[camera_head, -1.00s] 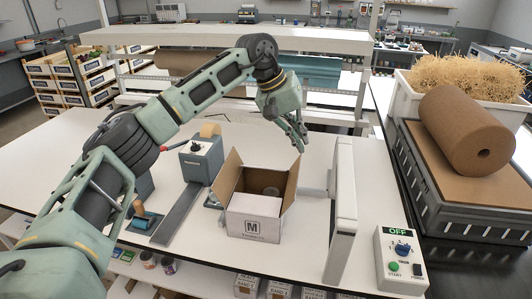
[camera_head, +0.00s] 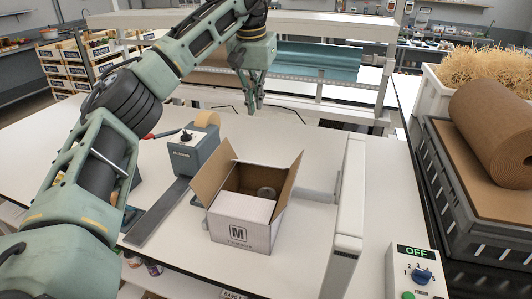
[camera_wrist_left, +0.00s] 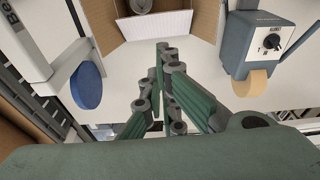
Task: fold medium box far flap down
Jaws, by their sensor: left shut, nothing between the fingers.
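The medium box (camera_head: 235,232), white outside and brown inside, stands on the table with an M on its near side. Its left flap (camera_head: 212,172) and right flap (camera_head: 291,180) stand up, leaning outward. The near flap (camera_head: 243,206) lies inward over the near part of the opening. A grey round item (camera_head: 266,192) shows inside. My left gripper (camera_head: 254,108) is shut and empty, above and beyond the box's far side, apart from it. In the left wrist view a white panel (camera_wrist_left: 155,25) faces the gripper; I cannot tell whether it is far flap or wall.
A control box (camera_head: 415,272) is at the near right. A brown paper roll (camera_head: 497,130) lies farther right.

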